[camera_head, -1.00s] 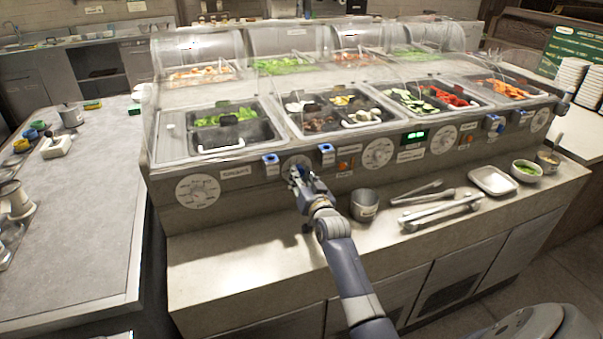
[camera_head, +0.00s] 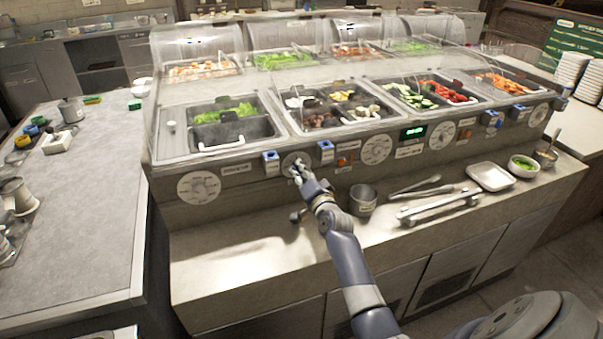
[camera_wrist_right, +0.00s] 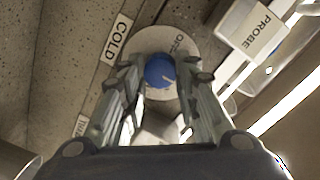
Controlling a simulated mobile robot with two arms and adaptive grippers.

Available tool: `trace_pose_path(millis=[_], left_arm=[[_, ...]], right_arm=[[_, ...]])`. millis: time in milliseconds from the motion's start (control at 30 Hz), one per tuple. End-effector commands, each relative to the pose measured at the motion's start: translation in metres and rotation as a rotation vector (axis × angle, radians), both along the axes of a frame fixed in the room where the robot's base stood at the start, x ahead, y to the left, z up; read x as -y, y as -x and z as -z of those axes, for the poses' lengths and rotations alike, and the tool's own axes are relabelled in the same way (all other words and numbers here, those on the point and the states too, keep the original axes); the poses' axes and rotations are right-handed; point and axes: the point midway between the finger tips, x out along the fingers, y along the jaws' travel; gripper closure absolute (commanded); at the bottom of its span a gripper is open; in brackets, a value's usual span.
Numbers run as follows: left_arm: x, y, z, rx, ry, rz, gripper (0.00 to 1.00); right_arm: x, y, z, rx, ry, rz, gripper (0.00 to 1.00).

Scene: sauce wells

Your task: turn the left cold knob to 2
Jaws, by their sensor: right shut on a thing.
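The left cold knob is blue (camera_wrist_right: 159,70) and sits on a round pale dial plate (camera_wrist_right: 148,38) beside a COLD label (camera_wrist_right: 117,38) in the right wrist view. My right gripper (camera_head: 299,169) is at this dial on the front panel of the sauce and salad counter. In the wrist view its two fingers stand on either side of the knob, shut on it. Lettering shows on the dial's right edge, but the knob's exact setting cannot be read. In the head view the gripper hides most of the knob. My left gripper is not in view.
Blue-topped probe holders (camera_head: 270,160) and (camera_head: 326,151) flank the dial. Another dial (camera_head: 199,188) is at the far left, and one (camera_head: 376,150) to the right. The ledge's left part is clear.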

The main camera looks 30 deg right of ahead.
Motion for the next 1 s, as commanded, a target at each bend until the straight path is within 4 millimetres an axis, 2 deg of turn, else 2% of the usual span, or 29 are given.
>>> trace_pose_path(millis=[467, 500, 600, 1000], left_arm=[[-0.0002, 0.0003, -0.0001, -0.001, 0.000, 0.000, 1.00], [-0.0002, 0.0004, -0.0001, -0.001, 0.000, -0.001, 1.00], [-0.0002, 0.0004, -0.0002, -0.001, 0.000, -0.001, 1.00], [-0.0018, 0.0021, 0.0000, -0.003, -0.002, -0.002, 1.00]], right_arm=[[-0.0009, 0.0000, 0.0019, -0.001, -0.017, -0.002, 0.95], [-0.0009, 0.0000, 0.0018, -0.001, -0.017, -0.002, 0.69], [-0.0008, 0.0000, 0.0016, 0.001, -0.015, -0.002, 0.50], [-0.0012, 0.0035, 0.0010, 0.002, -0.015, -0.001, 0.50]])
